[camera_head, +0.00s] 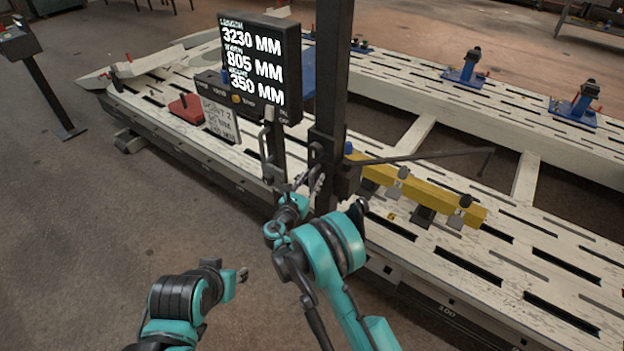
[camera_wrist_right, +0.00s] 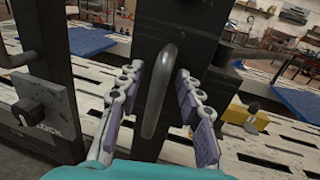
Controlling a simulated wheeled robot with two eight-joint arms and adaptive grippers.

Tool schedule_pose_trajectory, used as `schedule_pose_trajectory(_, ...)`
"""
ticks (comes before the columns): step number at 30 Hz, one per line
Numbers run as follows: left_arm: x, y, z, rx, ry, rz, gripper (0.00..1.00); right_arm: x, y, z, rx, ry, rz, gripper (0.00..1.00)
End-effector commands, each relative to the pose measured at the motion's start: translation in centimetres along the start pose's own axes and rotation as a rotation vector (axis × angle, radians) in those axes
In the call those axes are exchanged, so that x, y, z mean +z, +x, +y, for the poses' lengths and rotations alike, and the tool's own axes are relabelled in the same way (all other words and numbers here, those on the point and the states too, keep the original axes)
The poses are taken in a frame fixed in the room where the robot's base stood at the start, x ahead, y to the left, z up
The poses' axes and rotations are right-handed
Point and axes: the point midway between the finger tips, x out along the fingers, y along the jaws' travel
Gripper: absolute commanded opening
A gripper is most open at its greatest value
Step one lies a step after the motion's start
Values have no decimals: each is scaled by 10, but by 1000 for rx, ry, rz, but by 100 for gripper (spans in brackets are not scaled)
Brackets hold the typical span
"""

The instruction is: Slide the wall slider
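The dark upright post (camera_head: 333,75) of the slider stands on the white slotted bench. It carries a grey bar handle, seen in the wrist view (camera_wrist_right: 154,105) on the post's dark face (camera_wrist_right: 178,25). My right gripper (camera_head: 308,183) is at the post, at handle height. In the wrist view, its two padded fingers (camera_wrist_right: 157,75) are spread on either side of the handle, with a gap visible on both sides. My left gripper (camera_head: 241,274) is low over the floor, away from the bench. Its fingers are too small to tell open from shut.
A display (camera_head: 258,65) showing measurements stands left of the post. A knob on a plate marked LOCK (camera_wrist_right: 35,115) sits left in the wrist view. A thin dark rod (camera_head: 430,156) sticks out right above a yellow beam (camera_head: 420,190). Blue clamps (camera_head: 464,75) stand on the far rail.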

Motion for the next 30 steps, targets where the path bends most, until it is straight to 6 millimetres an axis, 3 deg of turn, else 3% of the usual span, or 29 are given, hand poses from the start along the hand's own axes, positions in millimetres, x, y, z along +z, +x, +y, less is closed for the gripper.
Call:
schedule_pose_trajectory(5, 0, 0, 0, 0, 0, 0, 36, 0, -16, 1, 2, 0, 0, 36)
schedule_pose_trajectory(18, 0, 0, 0, 0, 0, 0, 36, 0, -104, 1, 3, 0, 0, 36)
schedule_pose_trajectory(24, 0, 0, 0, 0, 0, 0, 36, 0, -119, 0, 1, 0, 0, 36)
schedule_pose_trajectory(30, 0, 0, 0, 0, 0, 0, 36, 0, -120, 0, -1, 0, 0, 36)
